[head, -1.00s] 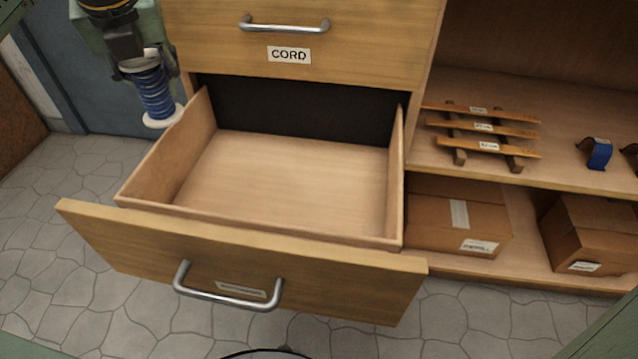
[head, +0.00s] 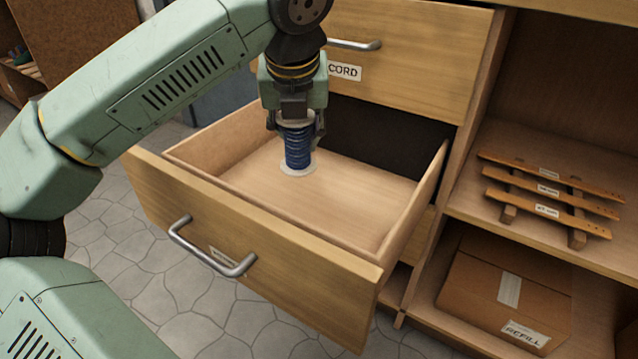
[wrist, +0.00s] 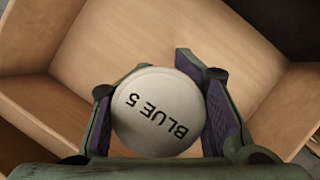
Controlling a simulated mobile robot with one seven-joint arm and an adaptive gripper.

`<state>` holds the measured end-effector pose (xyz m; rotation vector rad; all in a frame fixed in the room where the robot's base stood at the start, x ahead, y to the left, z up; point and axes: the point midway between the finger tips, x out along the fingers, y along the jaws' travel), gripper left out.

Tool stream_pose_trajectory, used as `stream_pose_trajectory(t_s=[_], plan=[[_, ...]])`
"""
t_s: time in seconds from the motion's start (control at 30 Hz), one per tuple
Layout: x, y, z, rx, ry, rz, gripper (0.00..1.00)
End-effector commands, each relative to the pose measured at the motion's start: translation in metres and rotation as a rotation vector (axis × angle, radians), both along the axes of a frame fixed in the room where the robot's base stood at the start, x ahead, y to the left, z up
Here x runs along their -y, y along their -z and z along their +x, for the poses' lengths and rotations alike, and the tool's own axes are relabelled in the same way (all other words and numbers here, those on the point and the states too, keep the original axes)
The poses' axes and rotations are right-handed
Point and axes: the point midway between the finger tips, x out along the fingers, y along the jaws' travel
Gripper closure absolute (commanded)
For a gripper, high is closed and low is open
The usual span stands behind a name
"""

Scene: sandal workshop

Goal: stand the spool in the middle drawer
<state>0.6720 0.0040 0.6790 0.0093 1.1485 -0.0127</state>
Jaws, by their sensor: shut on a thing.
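The spool (head: 298,150) is wound with blue cord between pale round end discs and hangs upright. In the wrist view its top disc (wrist: 158,112) reads "BLUE 5". My gripper (head: 297,128) is shut on the spool near its upper end, with one finger on each side. The open drawer (head: 255,232) below the one marked CORD is pulled out, and its visible floor is empty. The spool is over the drawer's inside, towards the back left. I cannot tell whether its lower disc touches the floor. The drawer's own label is too small to read.
The closed CORD drawer (head: 410,55) is just above and behind my gripper. The drawer's side wall (head: 412,215) stands to the right, with free floor before it. On the right are a shelf with a wooden rack (head: 550,190) and a REFILL box (head: 505,290).

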Motion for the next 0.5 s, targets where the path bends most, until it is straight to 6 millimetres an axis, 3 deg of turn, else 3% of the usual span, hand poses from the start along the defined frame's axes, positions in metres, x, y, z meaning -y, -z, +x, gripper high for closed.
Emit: stream_pose_trajectory(t_s=[0.2,0.5], plan=[[0.000,0.044,0.000,-0.001,0.001,-0.002,0.97],[0.000,0.079,-0.001,-0.002,0.000,-0.001,0.97]])
